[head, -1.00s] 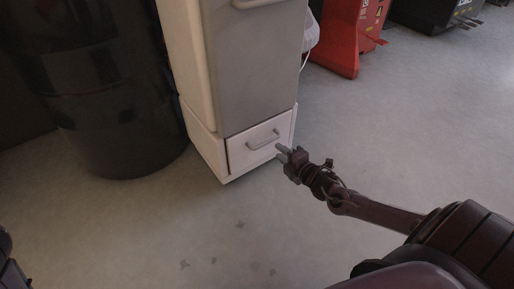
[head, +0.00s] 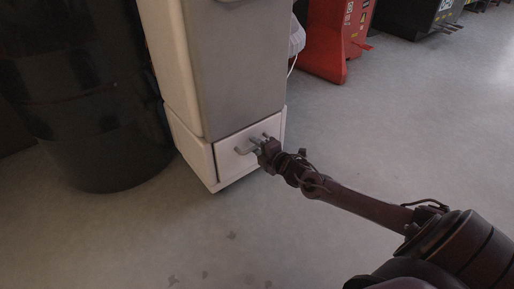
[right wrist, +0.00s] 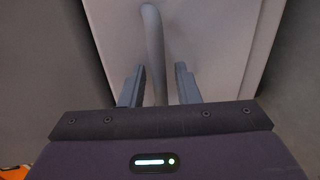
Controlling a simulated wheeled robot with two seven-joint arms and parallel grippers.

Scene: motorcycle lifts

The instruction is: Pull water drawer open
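The water drawer (head: 228,165) is the low white front at the base of a tall grey and white cabinet (head: 235,75); it looks shut. Its grey bar handle (head: 241,150) shows on the drawer front, partly hidden by my gripper. In the right wrist view the handle (right wrist: 154,50) runs down between the two fingers. My right gripper (head: 259,143) is at the handle's right part, and it also shows in the right wrist view (right wrist: 159,88). Its fingers are apart, with gaps on both sides of the bar. My left gripper is not in view.
A large black barrel (head: 95,100) stands close left of the cabinet. A red stand (head: 328,40) and black equipment (head: 420,15) are at the back right. The grey floor in front of the drawer is clear, with a few dark spots.

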